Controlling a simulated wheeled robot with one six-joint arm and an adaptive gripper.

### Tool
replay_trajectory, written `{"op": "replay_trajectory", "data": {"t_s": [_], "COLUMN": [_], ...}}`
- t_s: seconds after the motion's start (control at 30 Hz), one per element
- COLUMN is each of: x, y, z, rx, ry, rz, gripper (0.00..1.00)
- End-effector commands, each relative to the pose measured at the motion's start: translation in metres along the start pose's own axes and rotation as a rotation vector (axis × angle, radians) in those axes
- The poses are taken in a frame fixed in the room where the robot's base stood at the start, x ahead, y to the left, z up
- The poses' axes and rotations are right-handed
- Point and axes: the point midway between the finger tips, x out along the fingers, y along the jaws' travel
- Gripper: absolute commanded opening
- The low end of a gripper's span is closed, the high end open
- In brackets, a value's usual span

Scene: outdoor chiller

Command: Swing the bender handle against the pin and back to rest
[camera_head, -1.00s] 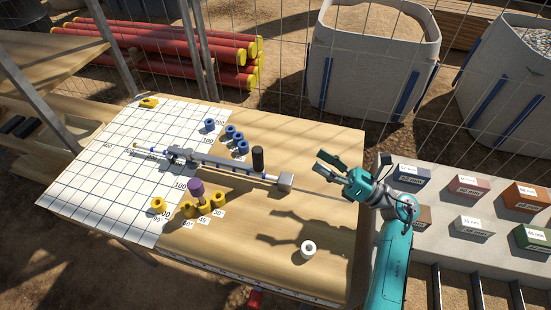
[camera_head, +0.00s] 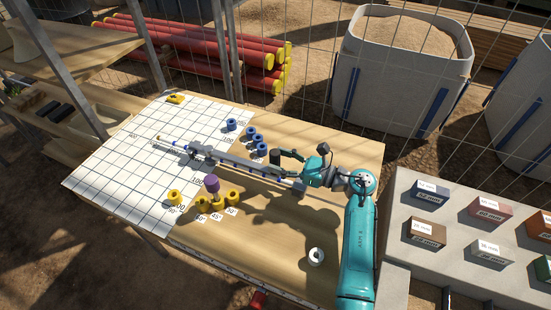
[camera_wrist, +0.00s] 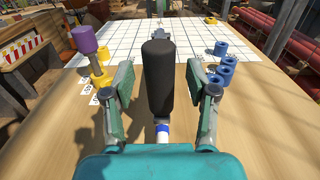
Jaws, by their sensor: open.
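The bender lies along the board, its long grey bar (camera_head: 225,158) running from the gridded sheet toward my gripper. The handle's upright black grip (camera_head: 274,156) stands near the bar's right end. My gripper (camera_head: 279,164) is open around it; in the wrist view the black grip (camera_wrist: 161,75) is between the two fingers with a gap on each side. A purple-topped pin (camera_head: 212,183) stands among the yellow sockets (camera_head: 216,201), which have angle labels; the pin also shows at the wrist view's left (camera_wrist: 83,39).
Several blue sockets (camera_head: 254,140) stand behind the bar. A white ring (camera_head: 316,256) lies on the bare wood at the front. A grey bench (camera_head: 450,225) with labelled blocks is at the right. A wire fence and large sacks (camera_head: 400,90) are behind.

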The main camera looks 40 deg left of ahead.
Motion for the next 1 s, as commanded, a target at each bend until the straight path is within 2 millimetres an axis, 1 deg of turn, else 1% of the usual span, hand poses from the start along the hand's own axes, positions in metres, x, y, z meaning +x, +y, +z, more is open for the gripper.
{"op": "replay_trajectory", "data": {"t_s": [0.03,0.1,0.2,0.47,0.5,0.57,0.6,0.67,0.7,0.73,1.0], "x": [0.006,0.011,0.015,0.016,0.016,0.016,0.016,0.016,0.016,0.016,0.017], "y": [0.001,0.001,0.0,0.0,0.0,0.0,0.0,0.0,0.0,0.0,0.001], "z": [0.0,0.0,0.0,0.0,0.0,0.0,0.0,0.0,0.0,0.0,0.0], "rx": [0.0,0.0,0.0,0.0,0.0,0.0,0.0,0.0,0.0,0.0,0.0], "ry": [0.0,0.0,0.0,0.0,0.0,0.0,0.0,0.0,0.0,0.0,0.0], "rz": [0.002,0.002,0.0,0.0,0.0,0.0,0.0,0.0,0.0,0.0,-0.002], "gripper": [0.57,0.57,0.57,0.57,0.55,0.4,0.3,0.15,0.05,0.0,0.0]}}
